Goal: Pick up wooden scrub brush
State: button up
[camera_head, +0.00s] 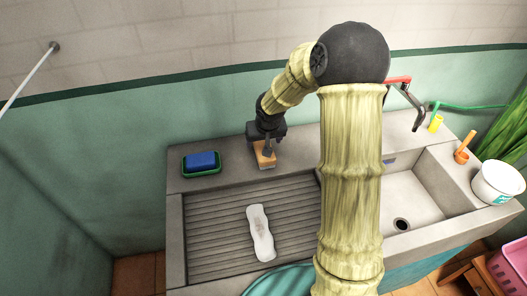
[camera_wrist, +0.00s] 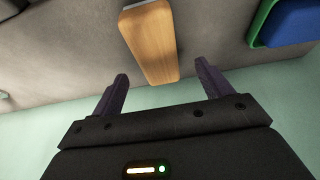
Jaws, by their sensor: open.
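The wooden scrub brush (camera_head: 264,155) is a small orange-brown block on the back ledge of the sink counter. In the wrist view the brush (camera_wrist: 151,42) shows its wooden top, with a pale strip at its far end. My gripper (camera_head: 268,146) is right above or at the brush in the head view. In the wrist view my gripper (camera_wrist: 161,78) is open, one dark finger on each side of the brush's near end. Clear gaps show between the fingers and the brush. I cannot tell the exact height of the fingertips over it.
A blue sponge (camera_head: 201,161) in a green dish (camera_head: 188,173) lies left of the brush. A white item (camera_head: 261,233) lies on the ribbed drainboard (camera_head: 213,219). The wall is close behind the ledge. The basin (camera_head: 400,198), a faucet (camera_head: 417,112) and a white bucket (camera_head: 497,183) are right.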

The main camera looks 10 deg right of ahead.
aim_at(262, 147)
jog(key=x, duration=0.5)
jog(key=shift+s+a, duration=0.1)
jog(key=shift+d+f, duration=0.15)
jog(key=shift+d, duration=0.25)
jog(key=shift+s, duration=0.1)
jog(key=shift+a, duration=0.2)
jog(key=shift+f+b, duration=0.25)
jog(key=shift+b, duration=0.15)
jog(key=shift+c, duration=0.2)
jog(key=c, duration=1.2)
jog(key=shift+o, duration=0.2)
